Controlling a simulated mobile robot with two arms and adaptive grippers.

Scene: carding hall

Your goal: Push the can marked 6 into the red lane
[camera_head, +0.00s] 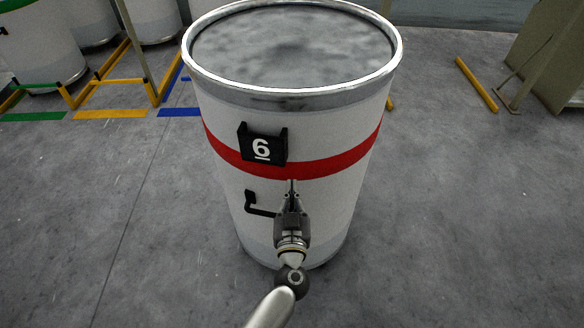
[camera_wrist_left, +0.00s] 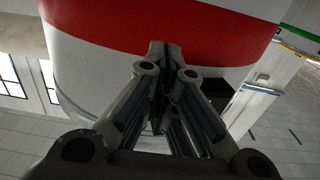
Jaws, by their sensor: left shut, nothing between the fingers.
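The can marked 6 (camera_head: 340,200) is a tall white drum with a red band and a black number plate (camera_head: 263,146). It stands upright on the floor, filled with grey fibre to near its metal rim. My left gripper (camera_head: 292,187) is shut and empty, in front of the can just below the red band, right of a black handle (camera_head: 261,205). In the left wrist view the shut fingers (camera_wrist_left: 168,52) point at the can's wall (camera_wrist_left: 95,70); I cannot tell whether they touch it. No red lane marking shows. My right gripper is out of view.
Green (camera_head: 33,117), yellow (camera_head: 110,114) and blue (camera_head: 178,112) floor markings lie at the left, with other white cans (camera_head: 38,45) behind. A yellow strip (camera_head: 477,84) and a beige machine frame (camera_head: 552,55) are at the right. The floor beside the can is clear.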

